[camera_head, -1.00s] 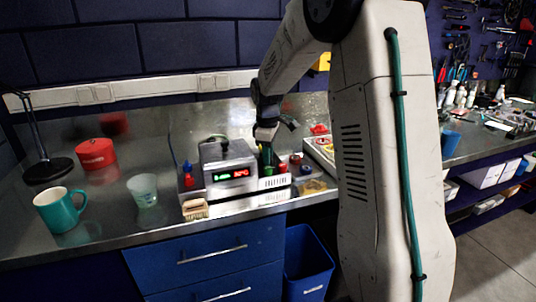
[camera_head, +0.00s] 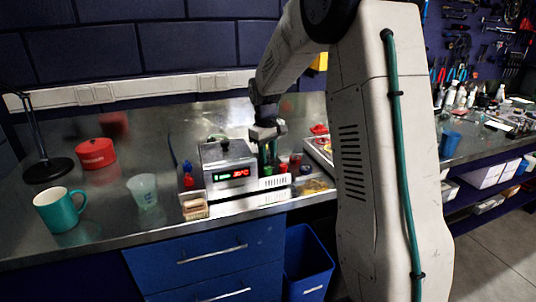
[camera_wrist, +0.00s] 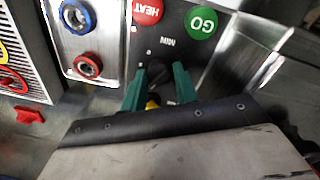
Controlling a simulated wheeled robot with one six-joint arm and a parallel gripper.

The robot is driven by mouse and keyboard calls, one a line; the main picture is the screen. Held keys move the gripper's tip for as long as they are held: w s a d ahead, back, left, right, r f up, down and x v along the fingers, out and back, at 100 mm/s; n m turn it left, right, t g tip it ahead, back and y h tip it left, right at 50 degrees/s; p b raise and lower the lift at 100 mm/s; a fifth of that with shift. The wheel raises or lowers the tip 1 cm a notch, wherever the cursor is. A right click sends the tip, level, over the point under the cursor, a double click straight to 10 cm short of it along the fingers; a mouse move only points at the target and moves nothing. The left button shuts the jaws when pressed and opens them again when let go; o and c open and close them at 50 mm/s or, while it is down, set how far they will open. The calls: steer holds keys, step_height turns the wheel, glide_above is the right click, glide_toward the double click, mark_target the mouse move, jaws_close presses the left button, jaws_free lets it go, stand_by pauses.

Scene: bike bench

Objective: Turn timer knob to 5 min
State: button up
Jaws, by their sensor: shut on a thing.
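The timer knob (camera_wrist: 158,72) is dark and sits on the machine's dark control panel, with a "MIN" label beside it in the wrist view. My gripper (camera_wrist: 160,80) has green fingers, one on each side of the knob, shut on it. The knob's pointer and exact setting are mostly hidden between the fingers. In the head view, my gripper (camera_head: 268,157) reaches down beside the metal machine (camera_head: 228,165), which has a lit green and red display (camera_head: 231,174). A red HEAT button (camera_wrist: 148,11) and a green GO button (camera_wrist: 201,22) lie close to the fingers.
A blue ring (camera_wrist: 77,16) and a red ring (camera_wrist: 88,65) sit on a metal plate beside the panel. A teal mug (camera_head: 60,209), a translucent cup (camera_head: 144,190) and a red tin (camera_head: 95,153) stand left on the bench. A tray (camera_head: 318,150) lies to the right.

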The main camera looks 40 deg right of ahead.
steer(key=m, duration=0.5)
steer(key=shift+m, duration=0.3)
steer(key=m, duration=0.5)
steer(key=shift+w+m+g, duration=0.15)
steer(key=shift+m+g, duration=0.25)
steer(key=o, duration=1)
steer(key=shift+c, duration=0.2)
steer(key=shift+r, duration=0.1)
step_height(320, 180, up, 8)
steer(key=shift+w+a+f, duration=0.15)
